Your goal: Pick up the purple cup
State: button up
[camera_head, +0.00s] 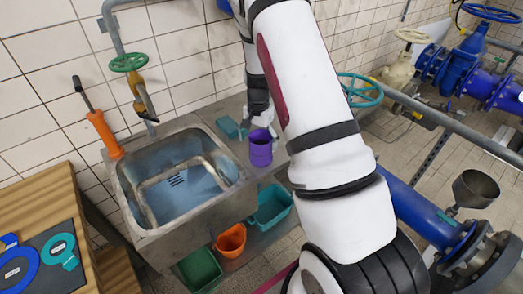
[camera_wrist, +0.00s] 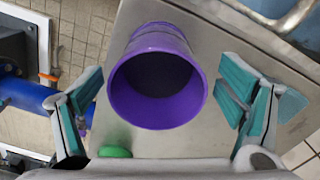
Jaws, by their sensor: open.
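The purple cup (camera_head: 260,153) stands on the metal counter to the right of the sink, below the end of my arm. In the wrist view, the purple cup (camera_wrist: 158,88) is seen mouth-first, with its dark hollow facing the camera. My gripper (camera_wrist: 162,92) is open, with one teal-padded finger on each side of the cup. There is a visible gap between each finger and the cup in the wrist view. In the head view my arm hides most of the gripper.
The metal sink (camera_head: 125,190) is left of the cup. Teal (camera_head: 271,206), orange (camera_head: 231,241) and green (camera_head: 200,271) containers sit lower down. A green rounded thing (camera_wrist: 115,151) shows near the left finger.

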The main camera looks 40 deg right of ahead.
jog(key=f, duration=0.2)
jog(key=f+p, duration=0.1)
jog(key=f, duration=0.1)
jog(key=shift+s, duration=0.2)
jog(key=shift+w+f, duration=0.1)
jog(key=shift+f, duration=0.5)
jog(key=c, duration=1)
jog(key=shift+c, duration=0.2)
